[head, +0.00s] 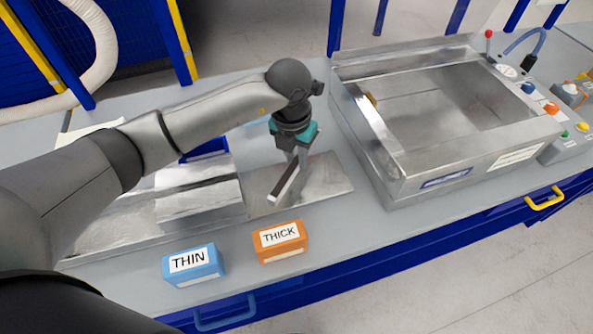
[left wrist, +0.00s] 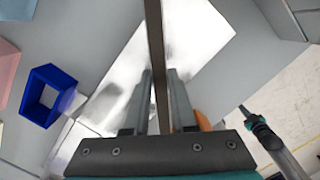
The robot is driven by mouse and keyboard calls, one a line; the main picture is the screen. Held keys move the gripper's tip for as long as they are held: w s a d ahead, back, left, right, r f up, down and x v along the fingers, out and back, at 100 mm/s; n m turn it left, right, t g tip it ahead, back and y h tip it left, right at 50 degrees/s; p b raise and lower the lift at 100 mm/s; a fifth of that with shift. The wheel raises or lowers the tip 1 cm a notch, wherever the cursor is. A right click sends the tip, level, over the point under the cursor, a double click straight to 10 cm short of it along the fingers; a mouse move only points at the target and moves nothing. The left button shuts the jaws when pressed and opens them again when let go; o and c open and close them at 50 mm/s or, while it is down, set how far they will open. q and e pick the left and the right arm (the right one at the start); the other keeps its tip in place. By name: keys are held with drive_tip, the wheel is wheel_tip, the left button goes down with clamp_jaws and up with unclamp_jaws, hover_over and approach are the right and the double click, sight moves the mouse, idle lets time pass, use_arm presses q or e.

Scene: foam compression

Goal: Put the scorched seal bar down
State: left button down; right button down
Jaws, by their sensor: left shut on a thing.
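My left gripper (head: 292,170) points down over the bench and is shut on the seal bar (head: 284,186). The bar is long and narrow, with a pale face and a darker side. In the left wrist view the bar (left wrist: 156,50) runs upright between the two fingers (left wrist: 158,105). It is over a shiny metal plate (head: 329,174). I cannot tell whether the bar touches the plate. Scorch marks are not clear. What looks like my right gripper (left wrist: 252,117) shows small at the right of the left wrist view; its jaws are unclear.
A large metal sealer frame (head: 350,107) stands right of the plate. A blue THIN block (head: 205,272) and an orange THICK block (head: 292,252) sit in front. A metal block (head: 200,201) is left of the gripper. A blue open holder (left wrist: 30,105) stands nearby.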

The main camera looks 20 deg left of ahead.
sight(297, 181)
use_arm(q)
drive_tip(key=shift+f, duration=2.7)
drive_tip(key=shift+f, duration=0.15)
drive_tip(key=c, duration=0.7)
unclamp_jaws()
drive_tip(key=shift+c, duration=0.2)
drive_tip(key=r, duration=0.4)
drive_tip(key=s+r, duration=0.1)
drive_tip(key=r, duration=0.7)
drive_tip(key=shift+s+a+r, duration=0.1)
drive_tip(key=shift+s+a, duration=0.05)
drive_tip(key=shift+s, duration=0.05)
